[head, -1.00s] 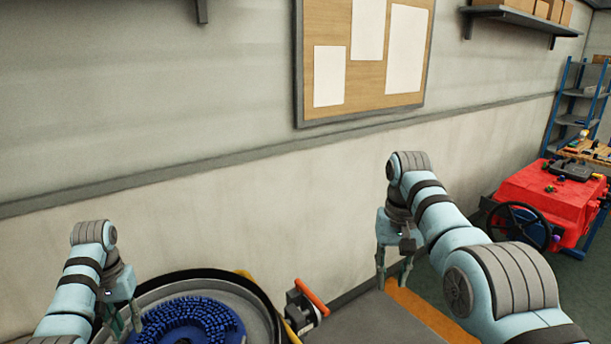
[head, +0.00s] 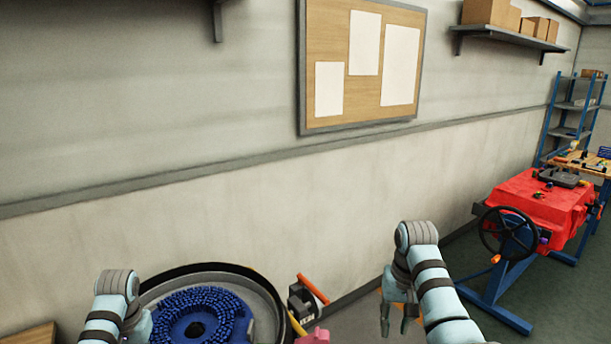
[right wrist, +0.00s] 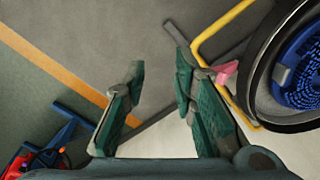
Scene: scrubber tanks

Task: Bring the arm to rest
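My right arm (head: 434,290) reaches in from the lower right in the head view, bent at the elbow, with its gripper (head: 396,325) hanging down over the floor. In the right wrist view the two fingers of this gripper (right wrist: 160,72) stand apart with nothing between them. My left arm (head: 112,300) shows at the lower left in the head view, beside the round tub. Its fingers are cut off or hidden, so I cannot tell their state.
A round tub (head: 268,303) with a blue brush disc (head: 200,312) stands at the lower left. A device with an orange handle (head: 313,290) is beside it. A red-covered bench (head: 540,200) with a black wheel (head: 507,233) stands at the right. A wall is ahead.

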